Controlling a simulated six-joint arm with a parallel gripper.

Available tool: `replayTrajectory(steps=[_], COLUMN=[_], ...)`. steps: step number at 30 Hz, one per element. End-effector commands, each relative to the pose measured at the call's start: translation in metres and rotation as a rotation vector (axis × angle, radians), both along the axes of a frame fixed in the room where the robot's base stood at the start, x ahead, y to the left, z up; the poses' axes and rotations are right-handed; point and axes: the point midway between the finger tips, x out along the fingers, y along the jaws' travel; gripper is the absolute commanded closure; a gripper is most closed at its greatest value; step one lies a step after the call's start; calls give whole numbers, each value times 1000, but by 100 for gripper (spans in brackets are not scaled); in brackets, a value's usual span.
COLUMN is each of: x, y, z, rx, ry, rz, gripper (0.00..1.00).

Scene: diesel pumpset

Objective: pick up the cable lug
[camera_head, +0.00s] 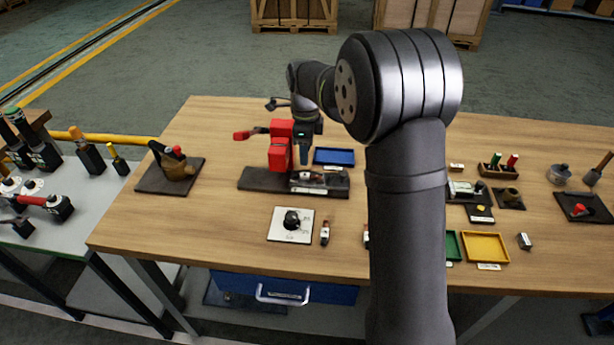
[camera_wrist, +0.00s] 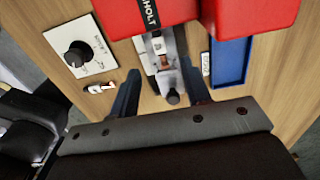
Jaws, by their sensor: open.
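My gripper (camera_head: 302,158) hangs over the dark base plate beside a red machine (camera_head: 280,146). In the wrist view its two dark blue fingers (camera_wrist: 160,92) stand apart. Between them in that view is a grey metal piece with a dark round end (camera_wrist: 172,97), on or by the base plate below the red machine. No finger visibly grips it. I cannot tell for certain whether this piece is the cable lug. In the head view a small pale and silver item (camera_head: 311,179) lies on the base plate under my gripper; its details are too small to make out.
A blue tray (camera_head: 334,156) lies close behind the base plate. A yellow tray (camera_head: 484,247) is to the right. The wooden table's left front is clear.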

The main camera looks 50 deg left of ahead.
Motion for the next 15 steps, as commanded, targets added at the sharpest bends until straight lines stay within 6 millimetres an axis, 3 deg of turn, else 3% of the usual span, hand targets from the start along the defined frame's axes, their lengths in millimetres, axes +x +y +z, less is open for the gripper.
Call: replayTrajectory(steps=[3,10,15], x=[0,1,3], y=[0,-1,-5], z=[-17,-33,-59], rx=[-1,-1,-3], ry=[1,1,1], rz=[0,0,-1], gripper=[56,56,56])
